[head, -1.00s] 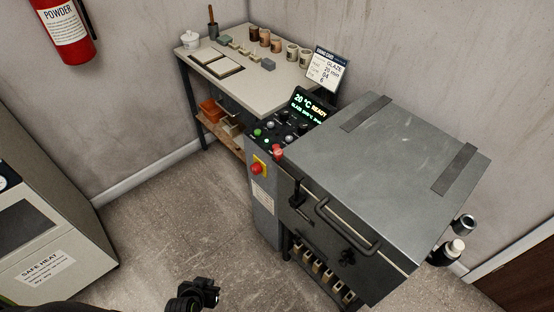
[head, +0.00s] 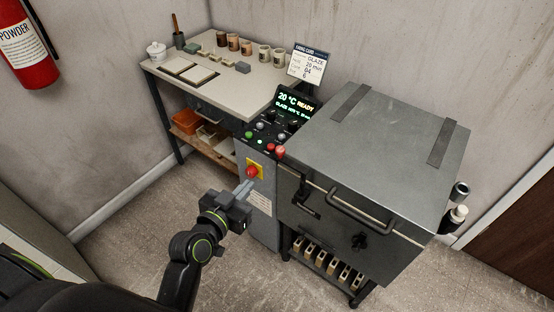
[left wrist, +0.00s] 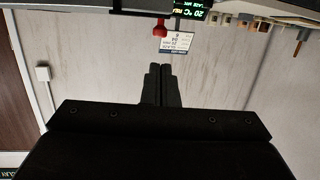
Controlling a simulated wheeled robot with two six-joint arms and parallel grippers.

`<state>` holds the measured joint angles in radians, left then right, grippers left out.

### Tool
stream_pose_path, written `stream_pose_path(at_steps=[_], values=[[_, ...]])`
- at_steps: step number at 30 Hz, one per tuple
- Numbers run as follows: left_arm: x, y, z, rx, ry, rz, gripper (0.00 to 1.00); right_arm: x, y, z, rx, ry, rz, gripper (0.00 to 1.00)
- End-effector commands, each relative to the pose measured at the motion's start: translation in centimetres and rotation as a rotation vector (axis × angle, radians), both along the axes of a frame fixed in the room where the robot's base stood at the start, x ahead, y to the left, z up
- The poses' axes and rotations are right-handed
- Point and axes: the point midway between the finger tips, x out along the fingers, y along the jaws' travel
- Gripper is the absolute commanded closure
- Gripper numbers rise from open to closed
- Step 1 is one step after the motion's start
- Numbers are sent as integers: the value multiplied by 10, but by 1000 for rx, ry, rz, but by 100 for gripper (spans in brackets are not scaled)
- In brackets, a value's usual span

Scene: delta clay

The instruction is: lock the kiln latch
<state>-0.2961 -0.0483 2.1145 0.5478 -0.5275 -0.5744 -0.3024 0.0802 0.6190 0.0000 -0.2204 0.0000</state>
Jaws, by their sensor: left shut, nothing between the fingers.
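The grey kiln (head: 372,140) stands at the right with its lid down and a bar handle (head: 362,211) across its front. A dark latch-like fitting (head: 304,193) is on the front, left of the handle; whether it is locked I cannot tell. A red knob (head: 280,152) stands upright at the kiln's left edge, and it shows upside down in the left wrist view (left wrist: 160,28). My left gripper (head: 246,187) is shut and empty, in front of the control cabinet, left of the latch and apart from it. My right gripper is not in view.
A red stop button (head: 252,171) on a yellow plate is close to my left fingertips. The control panel (head: 268,131) display reads 20 °C READY. A worktable (head: 215,92) with pots stands behind. Floor (head: 290,290) in front of the kiln is clear.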

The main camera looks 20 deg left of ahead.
Motion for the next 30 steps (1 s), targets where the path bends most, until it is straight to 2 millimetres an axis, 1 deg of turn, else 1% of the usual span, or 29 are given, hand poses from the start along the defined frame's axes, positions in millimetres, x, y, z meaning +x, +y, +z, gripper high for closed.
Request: stream_pose_path(at_steps=[10, 14, 17, 30], values=[[1, 0, 1, -1, -3, 0, 100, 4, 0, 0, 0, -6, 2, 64], [7, -1, 1, -1, -4, 0, 100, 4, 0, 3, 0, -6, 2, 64], [17, -4, 0, 0, -3, -1, 100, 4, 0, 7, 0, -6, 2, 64], [85, -17, -13, -1, -2, -2, 100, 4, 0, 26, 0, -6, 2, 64]])
